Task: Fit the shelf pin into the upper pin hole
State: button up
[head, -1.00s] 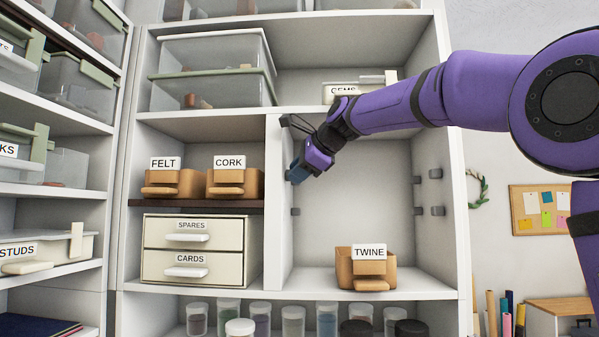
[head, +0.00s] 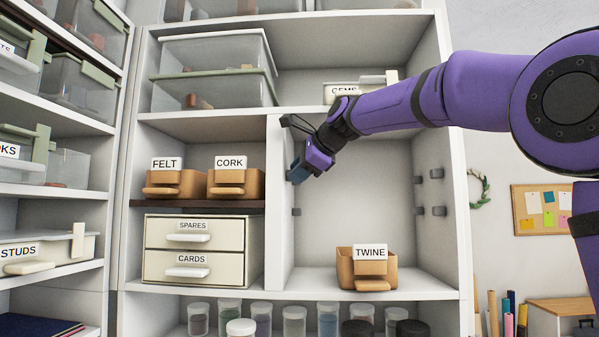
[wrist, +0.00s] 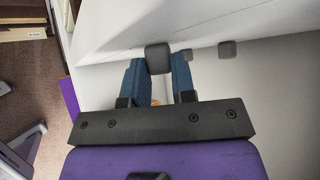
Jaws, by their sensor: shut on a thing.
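My gripper (head: 293,176) is at the left side panel (head: 280,235) of the open bay, its blue fingertips close against that panel. In the wrist view my gripper (wrist: 160,72) has its two blue fingers around a dark grey shelf pin (wrist: 158,58), which shows at the fingertips. The held pin is hidden in the head view. The upper pin hole is not visible, and I cannot tell whether the pin is in it. Another grey pin (head: 296,212) sticks out of the same panel, lower down.
Several grey pins (head: 436,174) stick out of the right side of the bay. A TWINE bin (head: 345,272) stands on the bay floor. FELT (head: 180,180) and CORK (head: 240,180) bins stand left of the panel. The middle of the bay is free.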

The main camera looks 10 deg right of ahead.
jog(key=o, duration=1)
jog(key=shift+a, duration=0.2)
jog(key=o, duration=0.5)
jog(key=shift+c, duration=0.2)
jog(key=shift+d, duration=0.1)
jog(key=v, duration=0.7)
jog(key=shift+f, duration=0.1)
dwell(0.5)
